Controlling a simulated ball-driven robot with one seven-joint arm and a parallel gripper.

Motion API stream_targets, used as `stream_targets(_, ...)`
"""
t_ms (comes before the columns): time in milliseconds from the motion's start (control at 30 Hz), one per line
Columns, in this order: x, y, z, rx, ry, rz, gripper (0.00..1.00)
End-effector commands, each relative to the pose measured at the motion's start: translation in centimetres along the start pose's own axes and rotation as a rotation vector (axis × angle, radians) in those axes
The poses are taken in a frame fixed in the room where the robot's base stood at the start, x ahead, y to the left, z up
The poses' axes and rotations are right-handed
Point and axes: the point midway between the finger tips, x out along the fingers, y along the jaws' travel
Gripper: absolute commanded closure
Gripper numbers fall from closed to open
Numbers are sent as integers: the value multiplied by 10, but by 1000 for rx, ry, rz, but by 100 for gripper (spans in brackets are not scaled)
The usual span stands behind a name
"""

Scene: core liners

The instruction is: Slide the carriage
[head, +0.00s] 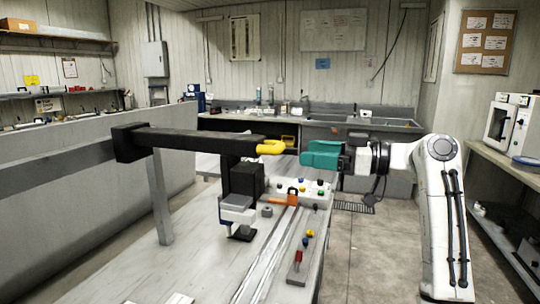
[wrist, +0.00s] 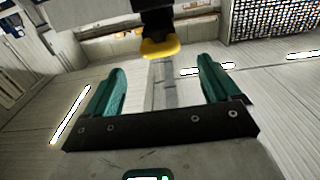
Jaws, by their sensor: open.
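A black carriage (head: 200,141) with a long horizontal arm sits on a grey beam at the left. Its right end carries a yellow handle (head: 270,147). My gripper (head: 306,155) has teal fingers and stands just right of the yellow handle, apart from it in the head view. In the wrist view my gripper (wrist: 161,78) is open, its fingers spread and nothing between them. The yellow handle (wrist: 160,49) shows ahead, near the middle of the gap and beyond the fingertips. A black block hangs below the carriage arm.
The bench (head: 165,265) below carries a metal rail (head: 268,253), an orange-handled piece (head: 280,200), a white control box (head: 316,196) with coloured knobs, and a red-handled piece (head: 298,262). A side counter (head: 490,180) with white instruments stands right. The floor between is clear.

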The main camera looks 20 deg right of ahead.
Motion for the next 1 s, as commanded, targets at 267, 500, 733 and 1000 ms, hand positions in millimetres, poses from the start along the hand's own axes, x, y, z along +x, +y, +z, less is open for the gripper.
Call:
stream_targets(267, 36, -1, -3, 2, -1, -5, 11)
stream_targets(500, 79, -1, -3, 2, 0, -4, 11)
stream_targets(733, 103, -1, -1, 1, -2, -2, 11)
stream_targets(1000, 107, 0, 0, 1, -1, 0, 11)
